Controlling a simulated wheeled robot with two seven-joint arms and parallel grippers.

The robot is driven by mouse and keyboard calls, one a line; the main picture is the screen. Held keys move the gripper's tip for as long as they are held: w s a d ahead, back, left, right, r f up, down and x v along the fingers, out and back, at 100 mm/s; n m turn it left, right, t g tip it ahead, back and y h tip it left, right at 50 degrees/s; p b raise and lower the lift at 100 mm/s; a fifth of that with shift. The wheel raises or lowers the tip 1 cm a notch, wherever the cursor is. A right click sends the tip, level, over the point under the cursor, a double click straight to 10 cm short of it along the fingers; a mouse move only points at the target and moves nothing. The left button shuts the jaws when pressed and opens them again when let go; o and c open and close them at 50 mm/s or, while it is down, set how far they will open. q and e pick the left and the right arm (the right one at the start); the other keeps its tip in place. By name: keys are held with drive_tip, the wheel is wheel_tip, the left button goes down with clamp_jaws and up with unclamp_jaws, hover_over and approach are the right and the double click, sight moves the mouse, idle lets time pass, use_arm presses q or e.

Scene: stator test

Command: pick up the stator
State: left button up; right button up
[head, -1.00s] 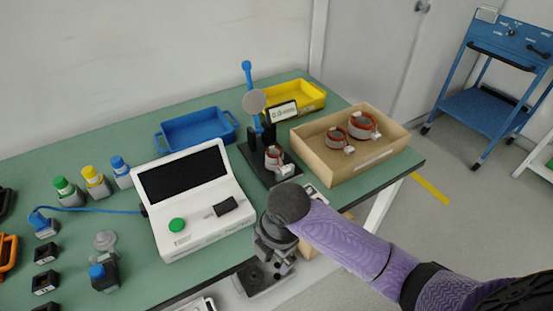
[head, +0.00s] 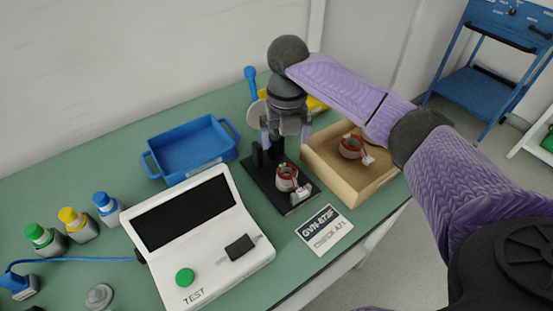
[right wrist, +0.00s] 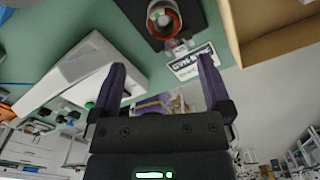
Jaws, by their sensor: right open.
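A red and grey stator (head: 287,178) with a white connector sits upright on the black test stand (head: 262,185), right of the white tester. It also shows at the top of the right wrist view (right wrist: 163,18). Another stator (head: 352,147) lies in the cardboard box (head: 345,182); my right arm covers part of the box. My right gripper (head: 285,140) points down, open and empty, above and behind the stator on the stand. Its two spread fingers (right wrist: 161,62) frame empty space in the right wrist view. My left gripper is out of view.
The white tester (head: 195,235) with a green button stands left of the stand. A blue tray (head: 190,148) is behind it, and a yellow tray (head: 318,106) is partly hidden by my arm. A printed card (head: 324,230) lies near the front edge. Several capped bottles stand at left.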

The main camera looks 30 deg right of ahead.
sight(287, 175)
drive_tip(key=f+b, duration=0.1)
drive_tip(key=f, duration=0.2)
drive_tip(key=f+b, duration=0.1)
drive_tip(key=f, duration=0.2)
drive_tip(key=f+b, duration=0.2)
drive_tip(key=f, duration=0.2)
drive_tip(key=shift+s+d, duration=0.2)
drive_tip(key=shift+s, duration=0.15)
drive_tip(key=shift+c, duration=0.5)
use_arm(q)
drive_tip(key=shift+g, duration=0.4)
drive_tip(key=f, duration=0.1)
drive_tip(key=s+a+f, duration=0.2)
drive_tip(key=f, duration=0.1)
use_arm(e)
drive_tip(key=shift+r, duration=0.1)
drive_tip(key=c, duration=1.2)
